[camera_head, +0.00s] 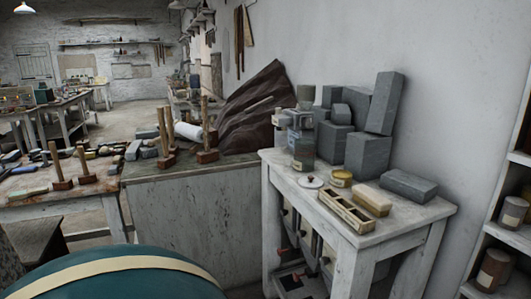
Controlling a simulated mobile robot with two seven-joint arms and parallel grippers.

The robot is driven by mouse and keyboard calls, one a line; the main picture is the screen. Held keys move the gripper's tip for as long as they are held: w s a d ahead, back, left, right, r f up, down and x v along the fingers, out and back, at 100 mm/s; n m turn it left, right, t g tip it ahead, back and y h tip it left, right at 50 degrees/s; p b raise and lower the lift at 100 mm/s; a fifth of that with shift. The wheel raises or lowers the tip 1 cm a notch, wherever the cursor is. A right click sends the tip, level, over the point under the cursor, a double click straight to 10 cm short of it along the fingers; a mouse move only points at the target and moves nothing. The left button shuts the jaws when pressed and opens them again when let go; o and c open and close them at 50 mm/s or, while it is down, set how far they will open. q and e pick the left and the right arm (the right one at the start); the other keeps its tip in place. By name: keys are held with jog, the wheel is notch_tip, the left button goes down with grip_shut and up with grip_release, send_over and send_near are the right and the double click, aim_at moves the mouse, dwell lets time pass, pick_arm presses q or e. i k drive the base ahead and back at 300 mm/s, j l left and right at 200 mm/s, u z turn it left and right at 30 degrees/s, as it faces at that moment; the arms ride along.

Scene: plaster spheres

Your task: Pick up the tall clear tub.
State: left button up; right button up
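A tall see-through container (303,153), which looks like the tall clear tub, stands near the back left of the white worn table (418,218). It looks greyish, and small grey, box-like shapes crowd around its top. I cannot tell clearly where it ends and they begin. Neither of my grippers is in view.
Grey blocks (368,153) fill the table's back. In front are a small yellow tin (341,178), a white dish (310,182), a divided wooden box (345,212) and a tan block (371,199). Shelves with jars (513,213) stand at right. A dark rock (257,110) rises behind left.

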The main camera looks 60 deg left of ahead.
aim_at(304, 152)
jog(key=u, duration=1.55)
jog(key=i+j, duration=0.3)
jog(key=i, duration=0.15)
jog(key=i+j+z, duration=0.75)
jog(key=k+l, duration=0.05)
jog(key=l, duration=0.05)
